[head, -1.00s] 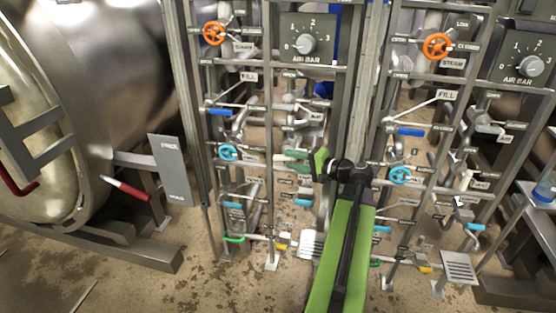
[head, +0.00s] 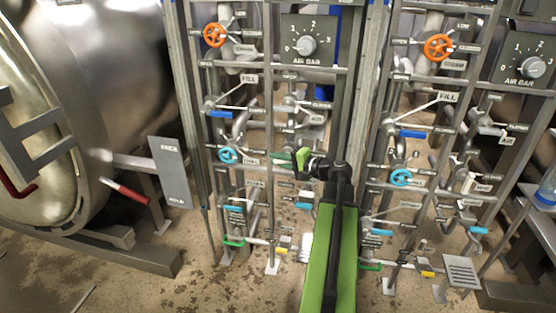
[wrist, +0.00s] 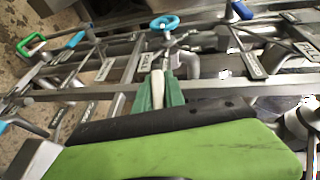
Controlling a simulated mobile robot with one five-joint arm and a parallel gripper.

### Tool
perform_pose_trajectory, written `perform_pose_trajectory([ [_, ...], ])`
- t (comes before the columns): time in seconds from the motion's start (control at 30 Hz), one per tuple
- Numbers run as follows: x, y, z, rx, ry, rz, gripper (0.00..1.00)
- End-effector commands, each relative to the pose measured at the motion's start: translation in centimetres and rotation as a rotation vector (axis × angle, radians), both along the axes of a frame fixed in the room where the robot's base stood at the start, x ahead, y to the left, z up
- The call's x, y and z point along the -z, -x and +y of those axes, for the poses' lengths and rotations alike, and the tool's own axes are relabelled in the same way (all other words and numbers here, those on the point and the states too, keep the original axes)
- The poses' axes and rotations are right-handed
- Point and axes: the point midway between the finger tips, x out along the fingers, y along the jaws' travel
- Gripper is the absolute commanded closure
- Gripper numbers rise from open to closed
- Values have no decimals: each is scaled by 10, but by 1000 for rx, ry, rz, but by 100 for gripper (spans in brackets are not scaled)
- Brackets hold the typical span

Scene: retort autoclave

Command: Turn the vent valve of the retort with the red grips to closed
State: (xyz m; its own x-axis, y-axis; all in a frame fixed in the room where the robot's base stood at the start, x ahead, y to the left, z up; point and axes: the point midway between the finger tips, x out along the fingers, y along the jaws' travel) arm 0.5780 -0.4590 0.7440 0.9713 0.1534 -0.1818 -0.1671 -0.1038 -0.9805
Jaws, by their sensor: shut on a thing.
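The retort with the red grips (head: 60,110) is the large steel vessel at the left of the head view; a red grip (head: 133,195) shows on its bar. Its valve panel stands just right of it. My gripper (head: 283,158) reaches into this panel, right of the lower blue handwheel. In the wrist view my gripper (wrist: 160,92) has its green fingers shut on a pale lever handle (wrist: 158,86), which I take to be the vent valve. The handle points towards the gripper. In the head view the fingers and arm hide most of it, and its closed mark is not readable.
The panel carries an orange handwheel (head: 215,34), a blue handwheel (head: 228,155), a FILL lever and an AIR BAR dial (head: 306,45). Rails and pipes crowd the gripper closely. A similar panel with a blue handwheel (head: 401,177) stands to the right. Floor is open at the lower left.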

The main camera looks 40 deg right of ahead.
Motion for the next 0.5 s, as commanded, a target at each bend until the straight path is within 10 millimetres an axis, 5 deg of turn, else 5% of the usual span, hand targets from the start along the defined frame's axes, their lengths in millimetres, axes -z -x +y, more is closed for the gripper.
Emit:
perform_pose_trajectory([
  [0.5,2,0,0,1,-95,-152,100],
])
